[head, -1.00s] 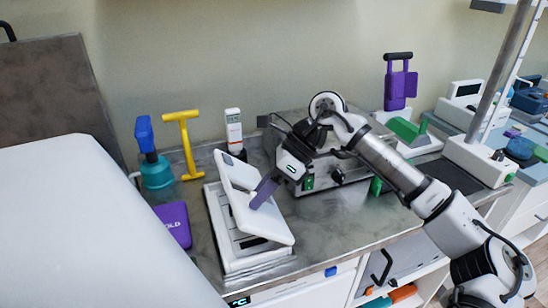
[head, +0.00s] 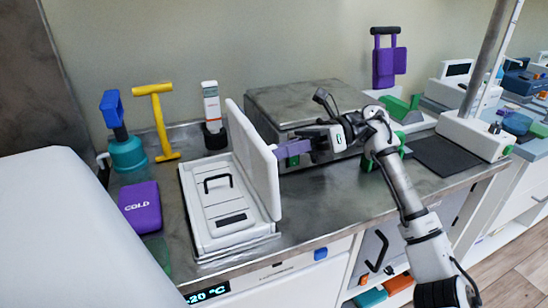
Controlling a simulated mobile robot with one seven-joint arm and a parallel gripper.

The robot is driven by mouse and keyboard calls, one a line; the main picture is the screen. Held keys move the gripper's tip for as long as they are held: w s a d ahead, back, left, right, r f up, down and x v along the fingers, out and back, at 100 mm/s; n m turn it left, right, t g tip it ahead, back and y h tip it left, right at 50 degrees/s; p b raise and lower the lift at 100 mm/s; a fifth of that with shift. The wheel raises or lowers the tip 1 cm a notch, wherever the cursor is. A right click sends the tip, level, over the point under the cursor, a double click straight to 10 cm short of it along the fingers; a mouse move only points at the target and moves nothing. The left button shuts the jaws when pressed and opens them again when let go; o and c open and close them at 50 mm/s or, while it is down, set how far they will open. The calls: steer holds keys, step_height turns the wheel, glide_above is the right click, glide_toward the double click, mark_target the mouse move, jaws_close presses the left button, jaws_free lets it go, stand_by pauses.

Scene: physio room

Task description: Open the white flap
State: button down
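The white flap (head: 254,160) stands about upright on its hinge along the right side of a flat white unit (head: 250,232) on the metal counter. The unit's top is uncovered, showing a lid panel (head: 217,205) with a dark handle (head: 217,182). My gripper (head: 278,153) is on the right of the flap, its purple fingers pointing left. The fingertips are at the flap's right face and seem to touch it near mid-height. The fingers overlap in this view, so their gap does not show.
A grey metal box (head: 300,105) stands behind my gripper. A purple COLD pack (head: 140,207) lies left of the unit. A blue-and-teal item (head: 126,152), a yellow T-shaped tool (head: 160,120) and a white handheld device (head: 212,110) stand behind.

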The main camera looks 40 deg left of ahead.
steer(key=shift+w+d+f+g, duration=0.1)
steer(key=shift+w+f+g, duration=0.05)
steer(key=shift+g, duration=0.15)
steer(key=c, duration=1.1)
jaws_free()
step_height(320, 180, up, 20)
steer(key=shift+r, duration=0.1)
steer(key=shift+c, duration=0.3)
